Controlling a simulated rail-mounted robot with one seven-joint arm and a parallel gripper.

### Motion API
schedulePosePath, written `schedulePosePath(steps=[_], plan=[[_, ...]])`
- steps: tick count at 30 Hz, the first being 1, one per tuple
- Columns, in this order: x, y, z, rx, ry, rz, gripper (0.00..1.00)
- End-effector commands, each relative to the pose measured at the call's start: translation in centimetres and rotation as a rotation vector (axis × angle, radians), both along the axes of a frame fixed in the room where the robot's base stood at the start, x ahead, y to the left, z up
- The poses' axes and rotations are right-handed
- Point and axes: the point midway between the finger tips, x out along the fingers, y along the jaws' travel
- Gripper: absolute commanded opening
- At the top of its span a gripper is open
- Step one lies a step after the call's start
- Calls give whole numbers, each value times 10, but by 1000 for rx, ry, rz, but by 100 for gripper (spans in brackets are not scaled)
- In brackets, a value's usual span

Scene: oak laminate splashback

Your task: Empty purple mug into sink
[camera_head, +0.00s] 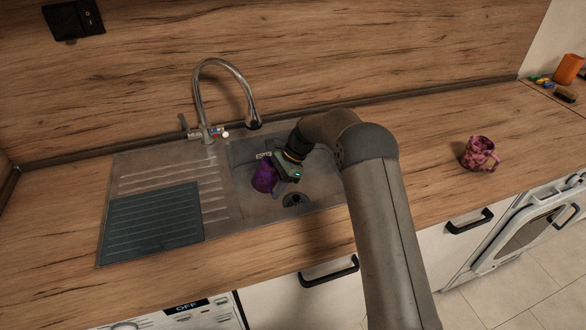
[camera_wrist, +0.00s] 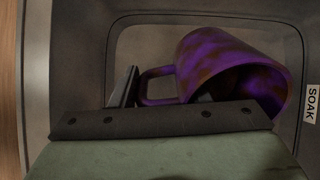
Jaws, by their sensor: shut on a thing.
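The purple mug (camera_head: 264,176) is in my gripper (camera_head: 274,166), inside the sink basin (camera_head: 323,186). In the wrist view the purple mug (camera_wrist: 232,62) is tilted on its side, its mouth toward the lower right. Its handle is on the left, at the jaws of my gripper (camera_wrist: 160,92), which is shut on the mug. One finger shows left of the handle; the other is mostly hidden. The mug's inside looks dark, and I cannot tell whether anything is in it. I cannot tell whether the mug touches the basin.
A curved faucet (camera_head: 222,85) rises behind the basin. A drain (camera_head: 296,200) is near the basin's front. A dark ribbed mat (camera_head: 155,222) lies on the drainboard to the left. A pink patterned mug (camera_head: 480,153) stands on the right counter.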

Motion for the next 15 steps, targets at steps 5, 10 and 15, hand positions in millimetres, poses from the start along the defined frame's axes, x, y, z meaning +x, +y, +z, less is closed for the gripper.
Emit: schedulePosePath(steps=[5,10,15], plan=[[5,-7,6,76,46,-2,2],[5,-7,10,132,83,1,2],[6,-7,11,149,94,-1,2]])
